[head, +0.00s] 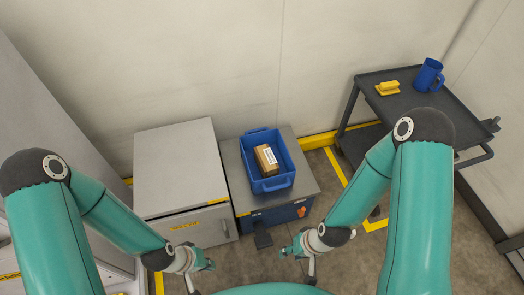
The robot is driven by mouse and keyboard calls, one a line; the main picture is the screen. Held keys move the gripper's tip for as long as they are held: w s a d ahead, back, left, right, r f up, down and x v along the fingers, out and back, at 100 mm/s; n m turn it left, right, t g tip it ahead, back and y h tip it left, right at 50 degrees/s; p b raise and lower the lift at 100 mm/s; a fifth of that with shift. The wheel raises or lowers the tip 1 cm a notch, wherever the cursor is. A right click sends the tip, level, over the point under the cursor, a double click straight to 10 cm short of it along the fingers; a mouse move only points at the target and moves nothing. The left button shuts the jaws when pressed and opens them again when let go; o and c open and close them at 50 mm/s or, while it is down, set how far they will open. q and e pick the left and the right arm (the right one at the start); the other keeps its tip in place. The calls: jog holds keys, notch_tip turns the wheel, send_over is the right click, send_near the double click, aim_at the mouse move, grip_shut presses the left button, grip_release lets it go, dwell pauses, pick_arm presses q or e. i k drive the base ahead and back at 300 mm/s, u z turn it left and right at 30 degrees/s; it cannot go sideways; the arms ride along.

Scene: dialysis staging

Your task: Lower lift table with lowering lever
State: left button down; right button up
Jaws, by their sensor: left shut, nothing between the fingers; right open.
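The lift table (303,178) stands in the middle, with a grey top and a dark blue front. A small orange mark or part (302,212) shows on the front's right side. My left gripper (207,265) is shut and empty, in front of the grey cabinet and left of the pedal-like part. My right gripper (287,252) is open and empty, to the right of the pedal-like part and apart from the table.
A blue tote (251,157) with a cardboard box (267,159) sits on the table. A grey cabinet (178,165) stands close on its left. A dark cart (408,98) at right holds a blue jug (428,75) and yellow object (388,88). Floor between table and cart is clear.

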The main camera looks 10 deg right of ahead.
aim_at(300, 212)
jog(key=k, duration=1.05)
jog(key=u, duration=0.4)
jog(key=i, duration=0.5)
jog(key=z, duration=0.4)
